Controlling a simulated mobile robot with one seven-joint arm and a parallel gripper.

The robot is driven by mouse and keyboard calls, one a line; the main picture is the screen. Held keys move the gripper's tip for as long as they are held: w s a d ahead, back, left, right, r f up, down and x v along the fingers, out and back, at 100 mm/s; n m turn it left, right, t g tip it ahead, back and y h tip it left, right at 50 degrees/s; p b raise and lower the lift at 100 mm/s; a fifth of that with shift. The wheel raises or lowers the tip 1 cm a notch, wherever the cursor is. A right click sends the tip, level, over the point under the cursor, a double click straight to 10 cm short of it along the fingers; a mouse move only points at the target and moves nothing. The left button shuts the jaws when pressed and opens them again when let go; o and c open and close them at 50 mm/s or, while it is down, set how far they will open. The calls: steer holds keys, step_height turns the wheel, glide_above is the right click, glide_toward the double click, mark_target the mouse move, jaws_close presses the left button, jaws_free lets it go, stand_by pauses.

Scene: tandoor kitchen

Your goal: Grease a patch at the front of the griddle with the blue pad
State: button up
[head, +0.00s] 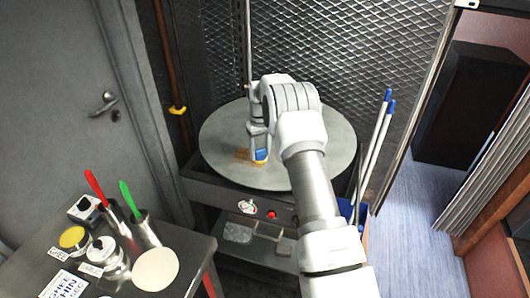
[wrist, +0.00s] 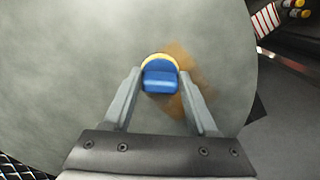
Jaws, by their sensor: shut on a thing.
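The griddle (head: 325,140) is a round grey plate on a dark stand, and its surface fills most of the wrist view (wrist: 70,60). My gripper (head: 260,148) is low over the front-left part of the plate. It is shut on the blue pad (head: 261,156), which shows between the two fingers in the wrist view (wrist: 160,80) with a yellow lower edge against the plate. A brownish greased patch (wrist: 188,68) lies on the plate beside and around the pad; it also shows in the head view (head: 242,156). The pad seems to touch the plate; exact contact is hidden.
A side table (head: 185,252) at lower left holds a red-handled tool (head: 96,188), a green-handled tool (head: 127,192), a yellow-topped ghee pot (head: 73,238) and a pale round disc (head: 155,270). Blue-tipped poles (head: 377,145) stand right of the griddle. A mesh wall (head: 350,60) is behind.

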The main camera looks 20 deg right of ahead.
mark_target(266, 157)
steer(key=shift+w+a+f+p, duration=0.1)
steer(key=shift+w+a+p, duration=0.05)
steer(key=shift+w+a, duration=1)
steer(key=shift+w+a+r+p, duration=0.1)
steer(key=shift+w+a, duration=0.65)
steer(key=shift+a, duration=0.8)
steer(key=shift+w+a+f+p, duration=0.1)
steer(key=shift+w+a+p, duration=0.05)
steer(key=shift+w+a, duration=1)
steer(key=shift+s+a, duration=0.15)
steer(key=shift+s, duration=0.05)
steer(key=shift+s+d+b, duration=0.4)
steer(key=shift+s+d, duration=0.75)
steer(key=shift+d, duration=0.45)
steer(key=shift+s+d+b, duration=0.35)
steer(key=shift+s+d, duration=0.85)
steer(key=shift+d, duration=0.45)
steer(key=shift+s+d+b, duration=0.4)
steer(key=shift+s+d, duration=0.75)
steer(key=shift+d, duration=0.45)
steer(key=shift+r+p, duration=1.8)
steer(key=shift+r, duration=1.35)
